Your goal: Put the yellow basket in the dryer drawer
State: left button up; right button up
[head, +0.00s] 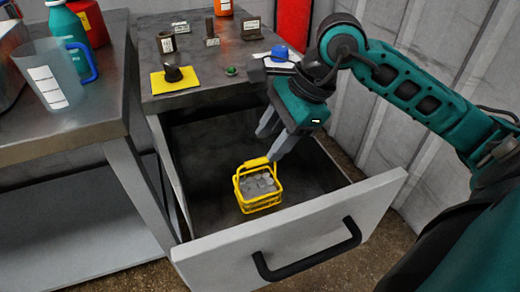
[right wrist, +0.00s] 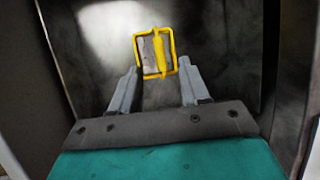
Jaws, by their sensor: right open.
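The yellow basket (head: 259,187) stands upright on the floor of the open dryer drawer (head: 290,242), with grey round pieces inside it. Its handle is at the top. My right gripper (head: 268,146) is inside the drawer opening, just above and behind the basket, with its fingers apart and empty. In the right wrist view the basket (right wrist: 146,56) lies beyond the tips of the open right gripper (right wrist: 158,77), apart from them. My left gripper is not in view.
The drawer's front panel has a black handle (head: 307,249). The bench above holds a yellow mat (head: 175,82) with a dark part, and several small items. A jug (head: 52,75) and bottles stand on the left table. The drawer floor around the basket is clear.

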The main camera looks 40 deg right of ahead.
jog(key=shift+v, duration=1.6)
